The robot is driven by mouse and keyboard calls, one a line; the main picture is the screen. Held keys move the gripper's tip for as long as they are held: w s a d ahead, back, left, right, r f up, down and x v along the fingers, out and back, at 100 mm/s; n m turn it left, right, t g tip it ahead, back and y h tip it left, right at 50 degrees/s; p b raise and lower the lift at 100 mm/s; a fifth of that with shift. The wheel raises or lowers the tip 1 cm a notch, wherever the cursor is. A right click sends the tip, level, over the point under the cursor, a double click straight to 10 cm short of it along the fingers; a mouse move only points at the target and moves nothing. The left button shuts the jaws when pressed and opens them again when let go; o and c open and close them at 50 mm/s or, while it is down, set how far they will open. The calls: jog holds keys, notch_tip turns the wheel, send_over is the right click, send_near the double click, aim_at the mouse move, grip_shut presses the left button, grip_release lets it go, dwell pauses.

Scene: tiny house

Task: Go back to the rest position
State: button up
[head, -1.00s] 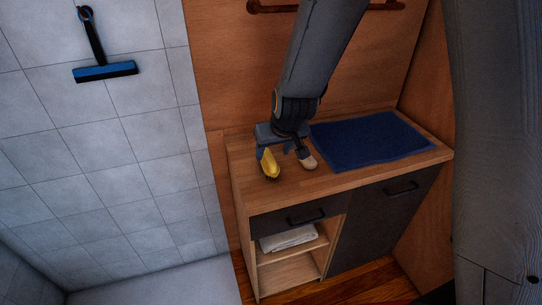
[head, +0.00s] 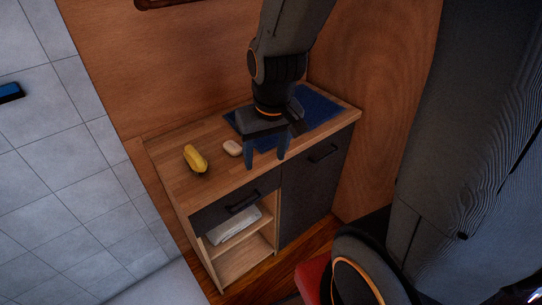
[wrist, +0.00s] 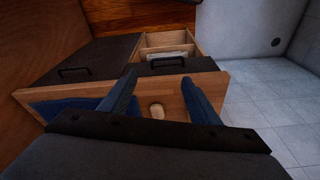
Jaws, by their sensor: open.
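My gripper (head: 265,161) is open and empty. In the head view it hangs with its fingers pointing down in front of the blue mat, near the front edge of the wooden counter (head: 176,168). A yellow object (head: 195,159) lies on the counter to the left. A small pale, rounded object (head: 232,148) lies between it and my gripper. In the wrist view my two fingers (wrist: 160,88) stand apart, and the pale object (wrist: 156,110) shows between them on the counter. The yellow object cannot be made out there.
A blue mat (head: 317,109) covers the right part of the counter, partly hidden by my gripper. Below are a dark drawer, a dark door (head: 314,187) and an open shelf with a folded white cloth (head: 234,225).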

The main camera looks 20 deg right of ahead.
jog(key=shift+s+d+r+g, duration=0.1)
jog(key=shift+s+d+g, duration=0.05)
jog(key=shift+s+d, duration=0.3)
jog(key=shift+s+d+g, duration=0.15)
jog(key=shift+s+d, duration=0.05)
jog(key=shift+s, duration=0.3)
notch_tip(320, 180, down, 4)
jog(key=b, duration=0.3)
jog(key=shift+o, duration=0.4)
